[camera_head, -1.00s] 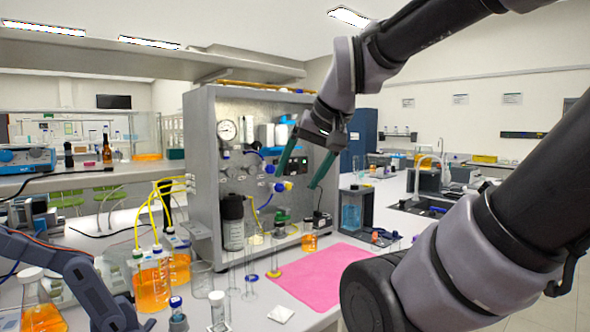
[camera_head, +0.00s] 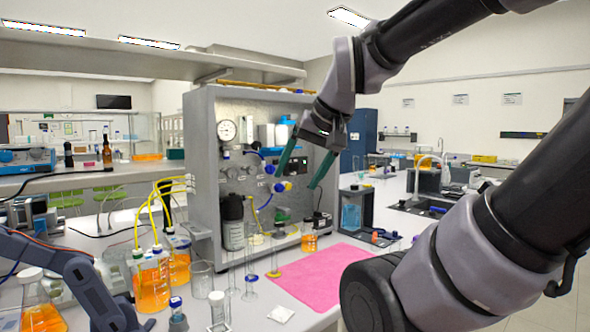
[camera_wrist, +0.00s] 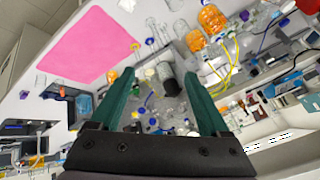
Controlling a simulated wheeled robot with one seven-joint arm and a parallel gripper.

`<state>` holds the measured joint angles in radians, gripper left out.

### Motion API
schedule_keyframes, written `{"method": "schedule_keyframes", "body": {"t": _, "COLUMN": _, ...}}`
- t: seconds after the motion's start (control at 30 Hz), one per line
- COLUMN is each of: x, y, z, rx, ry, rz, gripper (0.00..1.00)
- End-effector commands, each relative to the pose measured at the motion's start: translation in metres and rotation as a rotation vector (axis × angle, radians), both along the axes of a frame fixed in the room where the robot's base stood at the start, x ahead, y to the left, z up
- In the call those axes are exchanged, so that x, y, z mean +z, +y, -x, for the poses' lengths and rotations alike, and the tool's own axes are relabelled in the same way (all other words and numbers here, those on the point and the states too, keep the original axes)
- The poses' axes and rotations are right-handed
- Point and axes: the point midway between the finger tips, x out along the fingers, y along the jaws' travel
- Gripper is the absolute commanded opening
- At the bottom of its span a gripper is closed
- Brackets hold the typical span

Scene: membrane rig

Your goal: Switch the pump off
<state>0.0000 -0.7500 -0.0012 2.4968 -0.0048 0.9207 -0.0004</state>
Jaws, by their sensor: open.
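The membrane rig (camera_head: 203,150) is a grey metal cabinet with a pressure gauge, knobs, blue fittings and yellow tubing on its panel. A black-topped cylinder (camera_head: 233,220) stands at its lower left; it also shows in the wrist view (camera_wrist: 168,80). A small unit with a lit display shows on the panel, partly behind my gripper. I cannot tell which part is the pump or its switch. My gripper (camera_head: 296,181) is open and empty, its two green fingers hanging before the right part of the rig. In the wrist view my gripper (camera_wrist: 159,73) has its fingers wide apart, with rig parts beyond them.
Orange-filled bottles (camera_head: 152,283) with yellow tubes and clear glass cylinders stand in front and left. A dark-framed stand with a blue vessel (camera_head: 352,215) is at right. A shelf runs above the rig.

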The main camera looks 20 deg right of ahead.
Motion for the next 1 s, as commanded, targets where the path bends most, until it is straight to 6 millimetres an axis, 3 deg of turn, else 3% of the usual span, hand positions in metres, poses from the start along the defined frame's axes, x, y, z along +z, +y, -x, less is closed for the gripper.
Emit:
{"method": "schedule_keyframes", "body": {"t": 0.17, "x": 0.000, "y": 0.000, "z": 0.000, "rx": 0.000, "ry": 0.000, "rz": 0.000, "gripper": 0.80}}
{"method": "schedule_keyframes", "body": {"t": 0.2, "x": 0.000, "y": 0.000, "z": 0.000, "rx": 0.000, "ry": 0.000, "rz": 0.000, "gripper": 0.72}}
{"method": "schedule_keyframes", "body": {"t": 0.4, "x": 0.002, "y": 0.009, "z": -0.018, "rx": -0.048, "ry": 0.046, "rz": -0.099, "gripper": 0.00}}
{"method": "schedule_keyframes", "body": {"t": 0.47, "x": 0.005, "y": 0.015, "z": -0.033, "rx": -0.090, "ry": 0.083, "rz": -0.185, "gripper": 0.00}}
{"method": "schedule_keyframes", "body": {"t": 0.63, "x": 0.015, "y": 0.032, "z": -0.102, "rx": -0.260, "ry": 0.201, "rz": -0.515, "gripper": 0.00}}
{"method": "schedule_keyframes", "body": {"t": 0.77, "x": 0.023, "y": 0.032, "z": -0.166, "rx": -0.404, "ry": 0.269, "rz": -0.785, "gripper": 0.00}}
{"method": "schedule_keyframes", "body": {"t": 0.87, "x": 0.026, "y": 0.020, "z": -0.219, "rx": -0.519, "ry": 0.306, "rz": -0.995, "gripper": 0.00}}
{"method": "schedule_keyframes", "body": {"t": 1.0, "x": 0.022, "y": -0.016, "z": -0.296, "rx": -0.683, "ry": 0.332, "rz": -1.294, "gripper": 0.00}}
